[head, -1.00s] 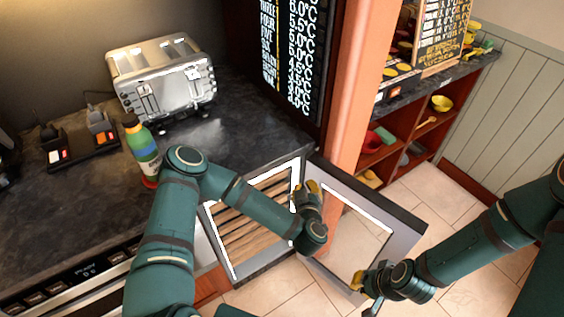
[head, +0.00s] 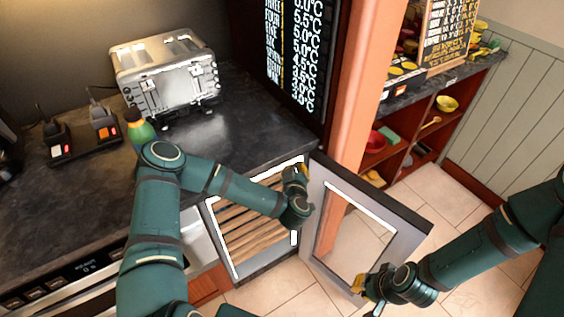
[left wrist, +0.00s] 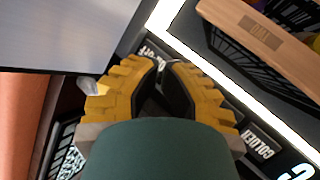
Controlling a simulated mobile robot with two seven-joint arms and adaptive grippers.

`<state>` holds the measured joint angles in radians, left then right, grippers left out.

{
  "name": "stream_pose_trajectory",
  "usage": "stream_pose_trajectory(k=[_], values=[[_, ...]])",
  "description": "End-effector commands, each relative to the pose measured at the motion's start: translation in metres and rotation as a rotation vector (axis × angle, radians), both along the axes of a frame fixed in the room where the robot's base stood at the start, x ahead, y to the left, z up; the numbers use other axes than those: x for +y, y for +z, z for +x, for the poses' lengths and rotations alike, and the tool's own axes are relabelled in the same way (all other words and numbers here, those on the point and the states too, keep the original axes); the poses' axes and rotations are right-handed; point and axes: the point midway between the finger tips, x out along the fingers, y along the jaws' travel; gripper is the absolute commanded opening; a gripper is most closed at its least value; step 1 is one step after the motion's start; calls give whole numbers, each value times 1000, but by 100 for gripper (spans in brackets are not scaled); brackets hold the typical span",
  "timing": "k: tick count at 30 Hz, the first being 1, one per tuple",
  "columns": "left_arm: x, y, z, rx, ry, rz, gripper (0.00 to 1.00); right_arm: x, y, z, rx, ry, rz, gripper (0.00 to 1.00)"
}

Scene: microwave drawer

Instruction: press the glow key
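The open cooler (head: 222,240) under the counter has a lit white frame and wooden racks. Its glass door (head: 409,243) stands swung out to the right. My left gripper (head: 297,172) is at the upper right corner of the lit opening. In the left wrist view its yellow fingers (left wrist: 165,63) have their tips close together with nothing between them. Dark labels there include "ON/OFF" and "COLDER" (left wrist: 262,144), around the fingers. I cannot make out a glow key; the fingers hide part of that panel. My right gripper (head: 364,288) is low beside the door, its fingers mostly hidden.
On the dark counter (head: 228,130) stand a silver toaster (head: 170,82), a green bottle (head: 140,130) partly behind my left arm, and a black charger (head: 82,135). An orange post (head: 357,90) rises behind the door hinge.

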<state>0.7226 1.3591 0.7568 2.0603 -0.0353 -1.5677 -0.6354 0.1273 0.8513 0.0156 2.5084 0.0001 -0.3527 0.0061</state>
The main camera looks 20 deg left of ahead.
Motion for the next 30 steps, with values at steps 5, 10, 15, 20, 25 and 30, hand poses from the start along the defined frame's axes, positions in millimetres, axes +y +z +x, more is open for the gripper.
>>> stream_pose_trajectory(k=[5,10,15,20,25,30], values=[[8,0,5,0,1,-1,0,0,1,0,-1,0,0,0],[9,0,6,1,1,-1,0,0,1,1,-1,0,0,0],[8,0,6,1,1,-1,5,0,1,1,-2,-1,0,0],[8,0,6,1,1,-1,0,0,1,1,-1,-1,0,0],[8,0,6,1,1,-1,0,0,1,1,-1,0,0,0],[8,0,6,1,1,-1,0,0,1,1,-1,0,0,0]])
